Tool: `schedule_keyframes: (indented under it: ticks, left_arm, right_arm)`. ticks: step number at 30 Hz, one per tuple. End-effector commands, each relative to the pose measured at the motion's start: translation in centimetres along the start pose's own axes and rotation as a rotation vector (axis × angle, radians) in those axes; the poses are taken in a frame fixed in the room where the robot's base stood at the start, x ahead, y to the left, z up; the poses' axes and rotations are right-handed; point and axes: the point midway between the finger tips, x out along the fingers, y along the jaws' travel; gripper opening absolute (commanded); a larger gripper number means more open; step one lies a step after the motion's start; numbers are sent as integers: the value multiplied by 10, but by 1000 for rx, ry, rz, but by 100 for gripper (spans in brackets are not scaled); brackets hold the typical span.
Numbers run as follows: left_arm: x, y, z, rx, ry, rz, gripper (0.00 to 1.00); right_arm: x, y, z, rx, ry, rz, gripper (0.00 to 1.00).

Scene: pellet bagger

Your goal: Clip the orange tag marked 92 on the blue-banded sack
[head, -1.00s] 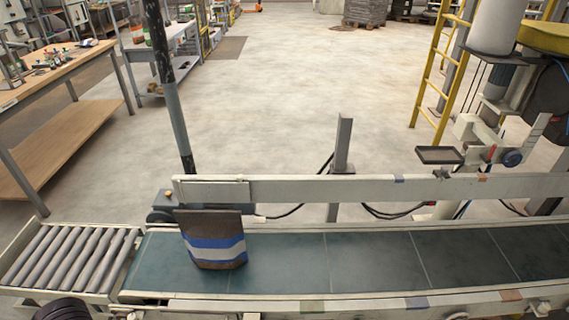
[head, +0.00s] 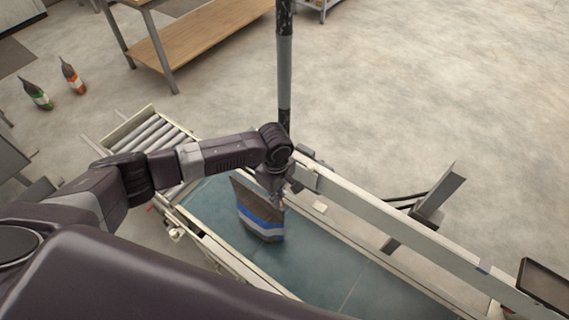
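The blue-banded sack (head: 260,219) is dark brown with blue and pale bands. It stands on the conveyor belt (head: 325,268), leaning a little in the picture. My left gripper (head: 280,199) is at the sack's upper right edge, reached over from the left. Its fingers are small and partly lost against the sack and rail, so I cannot tell whether they are open or touching the sack. I cannot make out an orange tag marked 92. My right gripper is not in view.
A pale guard rail (head: 385,232) runs along the belt's far side, with a dark upright post (head: 284,75) behind the sack. Rollers (head: 152,140) lie at the belt's left end. A green-banded sack (head: 39,97) and an orange-banded sack (head: 73,77) stand on the floor.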

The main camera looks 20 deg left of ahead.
Motion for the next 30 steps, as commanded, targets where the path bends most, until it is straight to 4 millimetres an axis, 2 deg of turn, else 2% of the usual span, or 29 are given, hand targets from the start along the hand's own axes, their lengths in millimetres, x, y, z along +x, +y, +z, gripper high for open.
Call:
schedule_keyframes:
  ticks: [1,4,11,18,30]
  left_arm:
    - [-5,4,-2,-34,0,-2,0]
    - [-3,9,-6,-79,0,-2,0]
    - [2,12,-8,-101,-1,-1,0]
    - [14,11,-8,-100,-1,-1,0]
    - [40,11,-8,-99,0,-1,0]
  right_arm:
    - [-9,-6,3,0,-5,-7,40]
    - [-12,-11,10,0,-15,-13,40]
    - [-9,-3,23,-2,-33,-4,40]
    - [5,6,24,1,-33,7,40]
    - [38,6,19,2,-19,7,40]
